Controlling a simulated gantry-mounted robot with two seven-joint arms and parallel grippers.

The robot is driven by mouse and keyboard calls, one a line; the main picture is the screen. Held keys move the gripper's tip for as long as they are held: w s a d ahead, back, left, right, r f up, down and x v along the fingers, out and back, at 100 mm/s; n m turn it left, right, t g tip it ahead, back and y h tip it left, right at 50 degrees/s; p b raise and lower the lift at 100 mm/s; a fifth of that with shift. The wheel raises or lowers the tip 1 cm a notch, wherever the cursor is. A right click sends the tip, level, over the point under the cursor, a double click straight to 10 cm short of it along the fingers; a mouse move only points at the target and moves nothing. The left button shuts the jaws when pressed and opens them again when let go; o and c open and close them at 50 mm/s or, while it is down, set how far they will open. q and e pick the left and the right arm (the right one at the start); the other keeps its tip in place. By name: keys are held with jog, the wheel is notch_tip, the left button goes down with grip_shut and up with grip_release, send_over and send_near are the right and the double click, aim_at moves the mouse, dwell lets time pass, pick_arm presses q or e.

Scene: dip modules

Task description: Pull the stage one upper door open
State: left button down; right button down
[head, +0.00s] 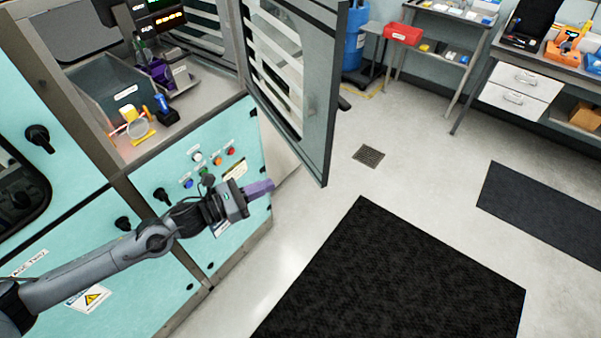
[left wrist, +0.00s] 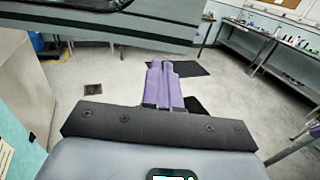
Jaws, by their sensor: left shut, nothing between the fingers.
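A tall grey-framed glazed door (head: 325,115) stands swung out from the upper bay of the teal machine, and the bay is exposed. I see no stage label on it. Its lower edge also crosses the top of the left wrist view (left wrist: 110,28). My left gripper (head: 262,188), with purple fingers, is in front of the lower teal panel, below and left of the door's bottom corner. Its fingers are together and empty, apart from the door; they also show in the left wrist view (left wrist: 165,82). My right gripper is out of view.
The teal panel (head: 228,178) carries coloured buttons and black knobs. Grey and purple bins (head: 110,90) stand in the bay. Black mats (head: 400,275) lie on open floor to the right. Benches (head: 525,60) and a blue drum (head: 354,45) stand at the back.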

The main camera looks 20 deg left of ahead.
aim_at(309, 168)
pick_arm(q)
jog(key=p+x, duration=0.1)
jog(key=x, duration=0.9)
jog(key=shift+d, duration=0.2)
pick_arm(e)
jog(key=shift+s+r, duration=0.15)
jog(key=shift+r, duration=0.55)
